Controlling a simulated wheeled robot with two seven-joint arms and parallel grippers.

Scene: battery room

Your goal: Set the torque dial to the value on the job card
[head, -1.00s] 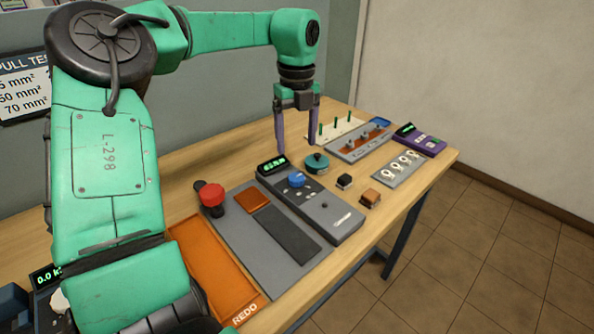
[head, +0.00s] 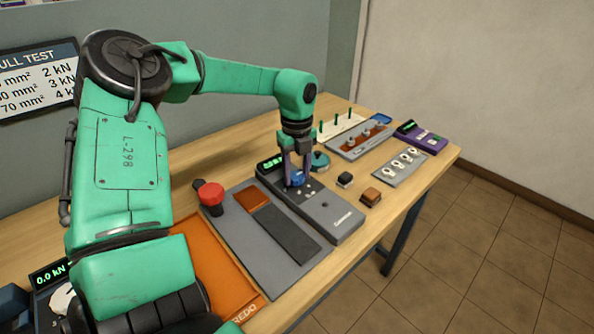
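The torque dial is a blue knob (head: 298,178) on a grey control unit (head: 325,207) with a small green-lit display (head: 271,163), too small to read. Whether the fingers touch the knob I cannot tell. My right gripper is not in view. No job card can be made out for certain; a wall sign (head: 38,75) headed "PULL TEST" lists mm² sizes and kN values.
A red mushroom button (head: 211,195) and an orange tray (head: 205,256) lie left of the unit. A teal round object (head: 320,161), a black block (head: 345,180) and a brown block (head: 371,196) stand close on its right. A purple device (head: 421,138) sits at the far right.

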